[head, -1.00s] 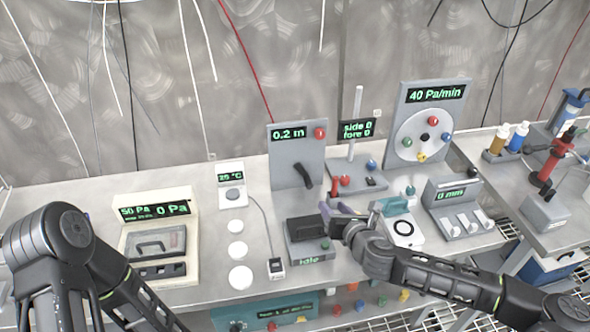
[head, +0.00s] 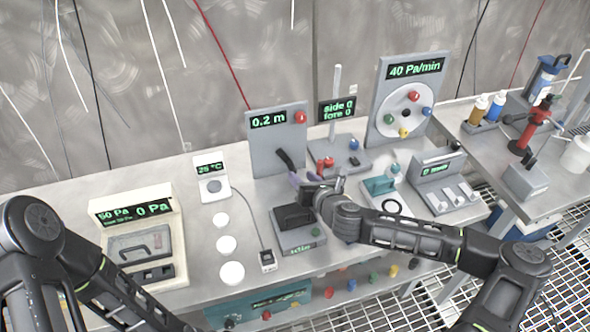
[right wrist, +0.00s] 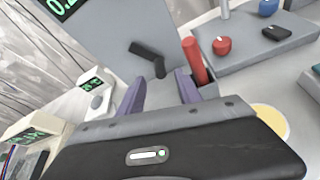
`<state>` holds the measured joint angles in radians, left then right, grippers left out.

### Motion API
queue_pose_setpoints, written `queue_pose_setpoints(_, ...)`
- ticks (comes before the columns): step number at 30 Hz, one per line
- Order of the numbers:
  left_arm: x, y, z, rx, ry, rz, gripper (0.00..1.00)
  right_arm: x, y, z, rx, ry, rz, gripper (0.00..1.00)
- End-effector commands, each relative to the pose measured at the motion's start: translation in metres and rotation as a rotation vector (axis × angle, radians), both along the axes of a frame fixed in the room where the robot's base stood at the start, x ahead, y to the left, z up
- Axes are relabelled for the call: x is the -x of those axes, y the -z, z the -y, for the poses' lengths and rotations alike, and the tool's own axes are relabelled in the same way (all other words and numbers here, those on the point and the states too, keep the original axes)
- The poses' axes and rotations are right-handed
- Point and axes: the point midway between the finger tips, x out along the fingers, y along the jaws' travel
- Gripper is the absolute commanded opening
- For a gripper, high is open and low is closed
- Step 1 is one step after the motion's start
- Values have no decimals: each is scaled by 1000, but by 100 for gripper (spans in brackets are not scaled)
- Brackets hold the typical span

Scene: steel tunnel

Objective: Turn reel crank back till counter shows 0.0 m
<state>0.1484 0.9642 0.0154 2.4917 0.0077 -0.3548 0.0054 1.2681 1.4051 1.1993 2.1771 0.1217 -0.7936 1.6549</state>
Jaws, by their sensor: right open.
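The grey upright reel panel (head: 262,165) stands on the bench, and its green counter display (head: 268,120) reads 0.2 m. A black crank (head: 284,158) sits low on the panel's face; it also shows in the right wrist view (right wrist: 148,58), angled down to the right. My right gripper (head: 304,180) is in front of the panel, just below and right of the crank. In the right wrist view its purple fingers (right wrist: 160,88) are apart with nothing between them, and the crank lies beyond their tips. My left arm shows at the left, its gripper out of view.
A red cylinder (right wrist: 195,60) stands close to the right finger, by a grey block with red and blue knobs (head: 340,160). A dark box on a grey base (head: 297,240) lies below my right gripper.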

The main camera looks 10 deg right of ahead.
Motion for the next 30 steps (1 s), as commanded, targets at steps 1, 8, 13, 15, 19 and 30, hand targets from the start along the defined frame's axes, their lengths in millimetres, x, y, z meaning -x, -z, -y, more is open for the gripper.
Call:
queue_pose_setpoints(1, 0, -3, 0, -1, 0, 0, 36, -7, 2, -2, -1, -1, -1, 41)
queue_pose_setpoints(8, 1, -8, 0, -3, -1, -3, 36, -40, 14, -7, -1, -1, 0, 41)
queue_pose_setpoints(13, 1, -9, -1, -3, -2, -4, 36, -51, 20, -9, 0, 0, 0, 41)
queue_pose_setpoints(15, 1, -9, -1, -3, -2, -4, 36, -51, 20, -9, 0, 0, 0, 41)
queue_pose_setpoints(19, 1, -9, -1, -3, -2, -4, 36, -51, 20, -9, 0, 0, 0, 41)
queue_pose_setpoints(30, 1, -9, -1, -2, -1, -4, 36, -51, 20, -9, 0, 0, 0, 16)
